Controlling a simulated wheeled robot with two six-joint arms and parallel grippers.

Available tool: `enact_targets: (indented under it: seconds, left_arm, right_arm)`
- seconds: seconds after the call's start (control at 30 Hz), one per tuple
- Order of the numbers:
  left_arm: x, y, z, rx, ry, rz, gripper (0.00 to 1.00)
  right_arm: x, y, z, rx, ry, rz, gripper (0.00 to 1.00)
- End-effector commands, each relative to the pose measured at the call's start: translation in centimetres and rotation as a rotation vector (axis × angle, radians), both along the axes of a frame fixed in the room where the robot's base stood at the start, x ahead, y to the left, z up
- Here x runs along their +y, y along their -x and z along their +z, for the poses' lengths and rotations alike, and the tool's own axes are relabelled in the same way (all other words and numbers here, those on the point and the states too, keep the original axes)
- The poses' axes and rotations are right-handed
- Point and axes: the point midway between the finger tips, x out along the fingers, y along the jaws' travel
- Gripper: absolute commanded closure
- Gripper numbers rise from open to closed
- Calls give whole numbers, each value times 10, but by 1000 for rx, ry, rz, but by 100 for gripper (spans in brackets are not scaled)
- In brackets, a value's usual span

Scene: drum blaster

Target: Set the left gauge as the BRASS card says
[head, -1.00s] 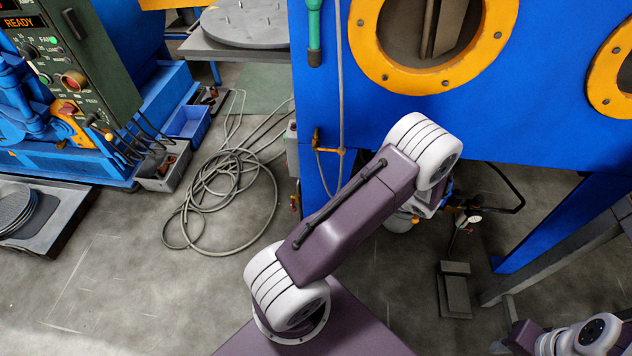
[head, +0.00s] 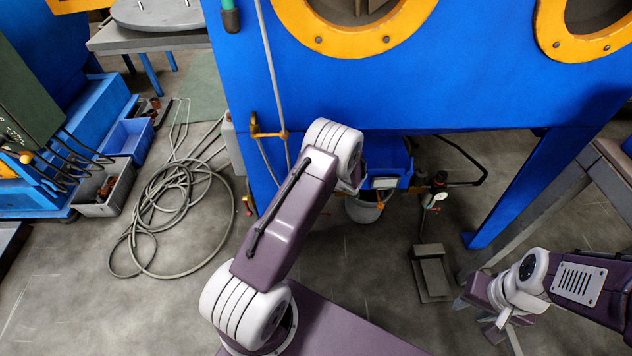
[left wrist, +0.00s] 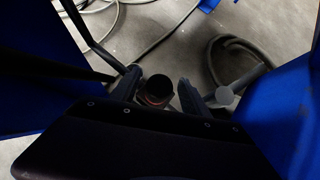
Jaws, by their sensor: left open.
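A small white-faced gauge (head: 441,196) shows under the blue cabinet in the head view. It is too small to read, and I cannot tell whether it is the left gauge. No BRASS card can be made out. My left gripper is hidden behind its own arm in the head view. In the left wrist view my left gripper (left wrist: 158,84) is open. A dark round knob-like part (left wrist: 156,91) with a reddish rim appears between its fingers; contact cannot be made out. My right gripper (head: 483,316) is low at the right, above the floor, its jaw gap unclear.
The blue cabinet (head: 330,95) with yellow-ringed ports stands ahead, its leg (head: 510,190) at the right. A blue bin (head: 388,160) and a grey pedal-like block (head: 430,272) are under it. Coiled hose (head: 170,215) lies on the floor at the left. The front-left floor is clear.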

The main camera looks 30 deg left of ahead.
Motion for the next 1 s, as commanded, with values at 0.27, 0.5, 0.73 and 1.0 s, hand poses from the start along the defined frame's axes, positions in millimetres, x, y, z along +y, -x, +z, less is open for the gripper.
enact_targets:
  seconds: [0.27, 0.5, 0.73, 1.0]
  left_arm:
    - [0, 0, 0, 0, 0, 0, 66]
    - [0, 0, 1, 0, 1, 2, 100]
    - [0, -1, 2, -1, 1, 58, 100]
    - [-1, -1, 0, -2, 2, 245, 100]
  right_arm:
    - [0, 0, 1, 0, 0, 0, 64]
    - [0, 0, 1, 0, 0, 0, 64]
    - [0, 0, 8, 0, 0, 0, 64]
    - [0, 0, 15, 0, 0, 0, 64]
